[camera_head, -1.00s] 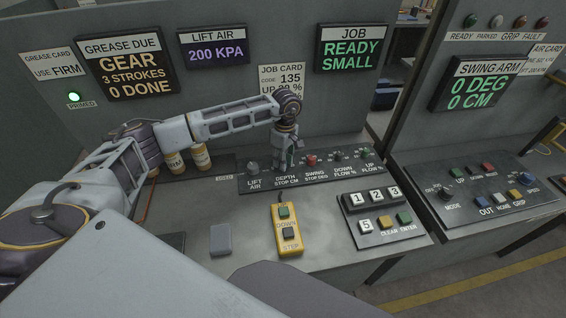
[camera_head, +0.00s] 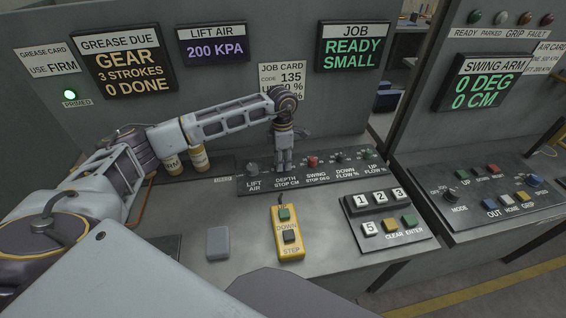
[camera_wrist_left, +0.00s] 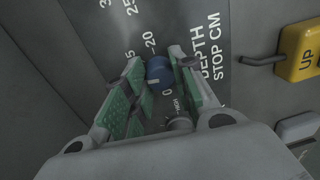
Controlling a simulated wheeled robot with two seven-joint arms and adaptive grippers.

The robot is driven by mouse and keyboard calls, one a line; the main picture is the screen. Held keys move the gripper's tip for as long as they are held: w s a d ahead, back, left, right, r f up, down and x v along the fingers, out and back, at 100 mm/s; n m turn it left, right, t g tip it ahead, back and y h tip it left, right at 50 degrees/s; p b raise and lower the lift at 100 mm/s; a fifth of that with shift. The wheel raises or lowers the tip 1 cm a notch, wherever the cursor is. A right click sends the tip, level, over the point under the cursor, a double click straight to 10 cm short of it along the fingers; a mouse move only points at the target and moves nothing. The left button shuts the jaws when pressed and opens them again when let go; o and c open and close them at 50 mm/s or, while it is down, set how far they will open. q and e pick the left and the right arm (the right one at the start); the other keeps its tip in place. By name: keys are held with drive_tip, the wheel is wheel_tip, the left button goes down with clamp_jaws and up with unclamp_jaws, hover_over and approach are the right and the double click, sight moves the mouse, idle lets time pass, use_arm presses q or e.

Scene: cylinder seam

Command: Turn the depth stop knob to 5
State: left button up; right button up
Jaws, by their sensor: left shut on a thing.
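The depth stop knob (camera_wrist_left: 160,71) is a small blue dial with a pale pointer mark, on a grey panel labelled DEPTH STOP CM. Numbers around it include 0, 20 and 25; I cannot read exactly where the pointer sits. My left gripper (camera_head: 284,168) reaches down to the panel from above in the head view, and its fingers hide the knob there. In the left wrist view, the green-padded fingers of the left gripper (camera_wrist_left: 164,80) stand on either side of the knob, shut on it. My right gripper is not in view.
The lift air knob (camera_head: 252,168) and red swing stop knob (camera_head: 312,162) flank it closely. A yellow pendant (camera_head: 288,240), a grey block (camera_head: 219,242) and a keypad (camera_head: 390,238) lie in front. The job card (camera_head: 281,70) is partly covered by my arm.

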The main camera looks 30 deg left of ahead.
use_arm(q)
drive_tip(key=shift+n, duration=1.2)
drive_tip(key=n+b, duration=0.1)
drive_tip(key=n, duration=0.4)
drive_tip(key=shift+n+t, duration=0.3)
drive_tip(key=shift+n, duration=1.4)
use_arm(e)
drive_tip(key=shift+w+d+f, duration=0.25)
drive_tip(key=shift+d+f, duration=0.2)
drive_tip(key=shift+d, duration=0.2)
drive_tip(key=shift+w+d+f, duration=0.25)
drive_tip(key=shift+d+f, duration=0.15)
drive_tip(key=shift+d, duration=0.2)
use_arm(q)
drive_tip(key=shift+b, duration=0.3)
drive_tip(key=o, duration=1.1)
drive_tip(key=shift+c, duration=0.2)
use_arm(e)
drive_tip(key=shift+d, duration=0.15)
use_arm(q)
drive_tip(key=shift+r, duration=0.1)
